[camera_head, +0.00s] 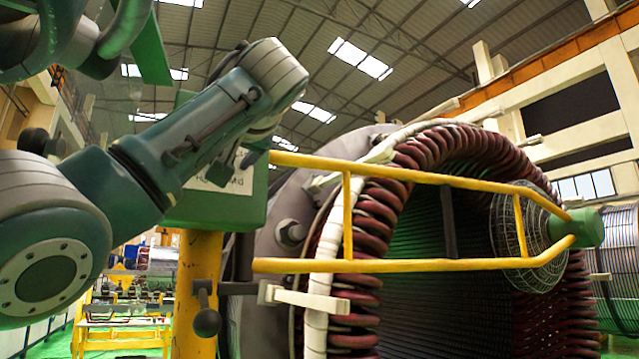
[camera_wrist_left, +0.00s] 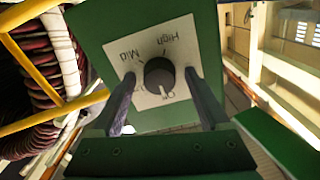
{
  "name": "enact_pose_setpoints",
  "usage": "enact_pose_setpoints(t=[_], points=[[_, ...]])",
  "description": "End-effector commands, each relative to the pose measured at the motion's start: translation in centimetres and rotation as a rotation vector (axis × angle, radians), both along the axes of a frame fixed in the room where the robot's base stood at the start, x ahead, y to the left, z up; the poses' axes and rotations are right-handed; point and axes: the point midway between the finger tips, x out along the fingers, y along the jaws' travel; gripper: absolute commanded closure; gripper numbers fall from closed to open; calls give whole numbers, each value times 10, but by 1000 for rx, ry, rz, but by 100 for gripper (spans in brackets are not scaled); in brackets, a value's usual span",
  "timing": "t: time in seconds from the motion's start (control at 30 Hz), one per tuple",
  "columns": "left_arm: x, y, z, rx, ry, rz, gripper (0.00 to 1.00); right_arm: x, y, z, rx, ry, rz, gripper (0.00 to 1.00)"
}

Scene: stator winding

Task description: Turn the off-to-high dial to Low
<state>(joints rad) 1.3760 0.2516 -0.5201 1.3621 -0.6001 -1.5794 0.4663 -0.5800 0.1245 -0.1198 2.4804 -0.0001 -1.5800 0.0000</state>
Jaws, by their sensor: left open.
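The dial (camera_wrist_left: 158,75) is a round black knob on a white label plate (camera_wrist_left: 140,62) on a green box (camera_wrist_left: 100,30). The label reads High and Mid at the top, upside down in the left wrist view, with lettering like Off below. A pale mark on the knob's lower edge points towards that lower lettering. My left gripper (camera_wrist_left: 160,73) is open, one finger on each side of the knob; contact cannot be told. In the head view the green box (camera_head: 240,208) shows, but my left arm hides the dial. My right gripper is not in view.
A yellow post (camera_head: 196,300) stands under the box. Yellow rails (camera_head: 410,265) run right from it, in front of the large stator with dark red coils (camera_head: 355,295). A black-knobbed lever (camera_head: 206,318) sits below the box.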

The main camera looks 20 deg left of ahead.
Motion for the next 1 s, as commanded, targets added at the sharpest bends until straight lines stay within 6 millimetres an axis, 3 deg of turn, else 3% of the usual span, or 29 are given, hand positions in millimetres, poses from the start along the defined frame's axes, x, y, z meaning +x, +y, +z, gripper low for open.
enact_pose_setpoints(t=[0.13,0.83,1.0], points=[[0,0,-1,0,0,0,21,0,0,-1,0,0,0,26],[-1,0,0,0,-1,0,100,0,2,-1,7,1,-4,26],[-1,-1,0,1,0,0,100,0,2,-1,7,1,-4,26]])
